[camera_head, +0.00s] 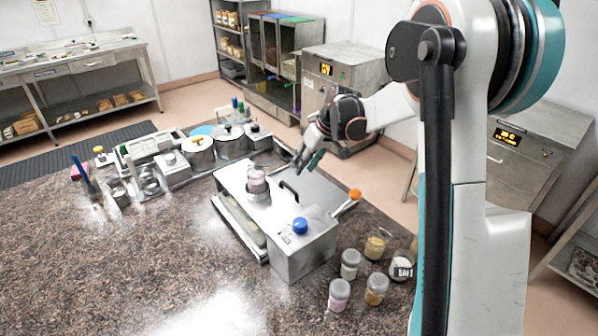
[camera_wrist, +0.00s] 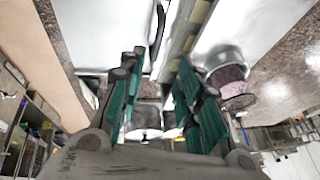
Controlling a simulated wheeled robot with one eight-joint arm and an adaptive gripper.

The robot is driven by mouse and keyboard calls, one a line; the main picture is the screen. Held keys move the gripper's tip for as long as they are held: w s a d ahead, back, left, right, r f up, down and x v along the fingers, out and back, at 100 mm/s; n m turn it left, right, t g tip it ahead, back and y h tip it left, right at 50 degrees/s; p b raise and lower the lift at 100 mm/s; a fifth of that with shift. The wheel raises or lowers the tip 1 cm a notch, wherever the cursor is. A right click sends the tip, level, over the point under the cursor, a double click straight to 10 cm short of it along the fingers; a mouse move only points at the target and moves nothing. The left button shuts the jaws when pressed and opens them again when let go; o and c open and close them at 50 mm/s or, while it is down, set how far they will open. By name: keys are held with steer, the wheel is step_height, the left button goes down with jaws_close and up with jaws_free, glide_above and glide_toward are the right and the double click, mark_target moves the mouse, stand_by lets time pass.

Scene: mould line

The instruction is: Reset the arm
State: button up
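My gripper (camera_head: 309,160) hangs at the end of my arm, above the back edge of a steel machine (camera_head: 280,212) on the speckled counter. In the wrist view my gripper (camera_wrist: 160,72) shows its two teal-padded fingers apart, with nothing held between them. A jar with a dark pinkish filling (camera_head: 257,181) stands on the machine's flat top, left of my gripper and apart from it. The jar also shows right of the fingers in the wrist view (camera_wrist: 229,82).
The machine has a black handle (camera_head: 290,190), a blue knob (camera_head: 300,226) and an orange-ball lever (camera_head: 354,195). Several lidded jars (camera_head: 350,264) stand at its front right. Steel pots (camera_head: 198,152) stand behind left. The counter's front left (camera_head: 120,270) is clear.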

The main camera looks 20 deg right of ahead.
steer(key=shift+s+d+r, duration=0.1)
steer(key=shift+r, duration=0.25)
steer(key=s+a+r+h+b, duration=0.1)
steer(key=s+a+r, duration=0.15)
steer(key=s, duration=0.35)
steer(key=s+a+r+t+b, duration=0.1)
steer(key=s+r, duration=0.2)
steer(key=s, duration=0.3)
steer(key=s+a+r+h+b, duration=0.1)
steer(key=s+a+r, duration=0.1)
steer(key=s, duration=0.3)
steer(key=s+a+f+m+t+b, duration=0.1)
steer(key=s+f, duration=0.1)
steer(key=s, duration=0.6)
steer(key=s+a+f+m+t+h+b, duration=0.1)
steer(key=s+a+m, duration=0.1)
steer(key=s, duration=0.7)
steer(key=shift+s+a+f+t+b, duration=0.2)
steer(key=shift+a+f+t+b, duration=0.1)
steer(key=shift+f, duration=0.1)
stand_by(0.3)
